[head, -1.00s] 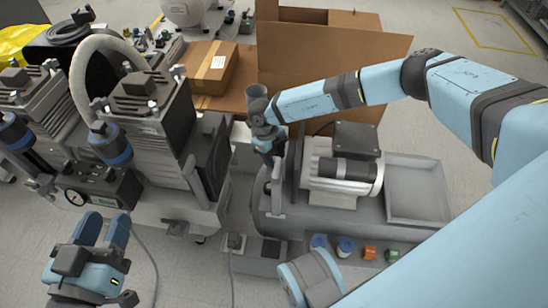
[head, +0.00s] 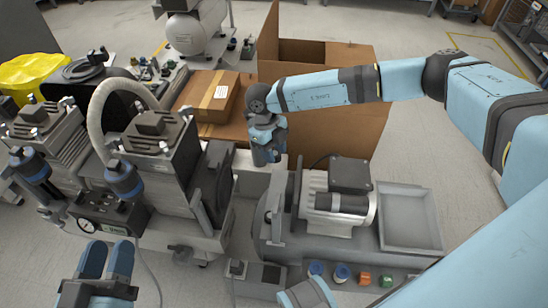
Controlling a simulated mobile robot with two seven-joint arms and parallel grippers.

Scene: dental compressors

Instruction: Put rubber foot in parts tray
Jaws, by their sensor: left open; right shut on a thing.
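My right gripper (head: 267,155) points down above the left end of the grey tank unit with the motor (head: 338,202). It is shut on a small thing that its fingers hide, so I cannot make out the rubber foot. A shallow grey tray (head: 408,240), which looks like the parts tray, lies right of the motor and appears empty. The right gripper is to the left of this tray and apart from it. My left gripper (head: 106,260) is open and empty at the lower left, in front of the gauge panel.
Compressors with a curved hose (head: 100,105) stand at left. A tall open carton (head: 335,110) and a flat closed box (head: 210,92) are behind the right gripper. Blue, orange (head: 364,279) and green small parts sit along the front. My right forearm spans above the tray's far side.

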